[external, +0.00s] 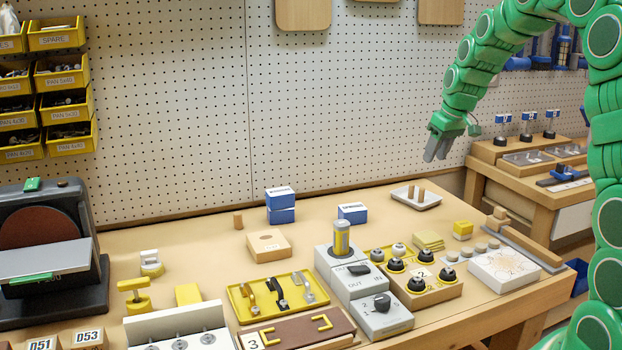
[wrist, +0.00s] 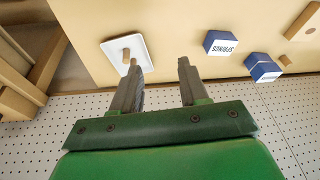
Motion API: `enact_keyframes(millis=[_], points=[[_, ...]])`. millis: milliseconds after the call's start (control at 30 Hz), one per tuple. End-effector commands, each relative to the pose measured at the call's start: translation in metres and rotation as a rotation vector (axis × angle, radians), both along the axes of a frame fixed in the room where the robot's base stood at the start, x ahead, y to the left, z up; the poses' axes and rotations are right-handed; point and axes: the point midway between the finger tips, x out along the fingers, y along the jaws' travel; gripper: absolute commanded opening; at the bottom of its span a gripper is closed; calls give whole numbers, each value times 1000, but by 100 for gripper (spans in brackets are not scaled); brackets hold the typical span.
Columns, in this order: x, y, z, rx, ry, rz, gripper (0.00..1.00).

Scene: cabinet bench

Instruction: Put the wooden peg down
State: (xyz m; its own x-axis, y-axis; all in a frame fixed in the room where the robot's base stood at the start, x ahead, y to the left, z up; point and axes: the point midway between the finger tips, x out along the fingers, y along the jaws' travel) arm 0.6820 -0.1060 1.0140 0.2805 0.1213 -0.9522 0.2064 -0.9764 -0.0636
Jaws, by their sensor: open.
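Another short wooden peg (external: 238,220) stands on the bench behind a wooden block with a hole (external: 268,246). My gripper (external: 437,158) is open and empty, well above the bench behind the tray. Its spread fingers (wrist: 162,72) hold nothing.
Blue boxes, one of them labelled (external: 352,213), stand left of the tray. Knobs, a yellow tray of handles (external: 242,308) and switch boxes fill the front. The pegboard (external: 340,110) rises close behind. Bare bench surrounds the tray.

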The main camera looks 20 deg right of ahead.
Motion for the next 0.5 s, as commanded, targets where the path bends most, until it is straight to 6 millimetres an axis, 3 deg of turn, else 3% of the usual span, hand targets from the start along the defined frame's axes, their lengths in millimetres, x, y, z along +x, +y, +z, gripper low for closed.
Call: enact_keyframes(millis=[200, 500], points=[[-57, 35, 31, 9, 58, 2, 44], [-142, 71, 60, 6, 149, -11, 44]])
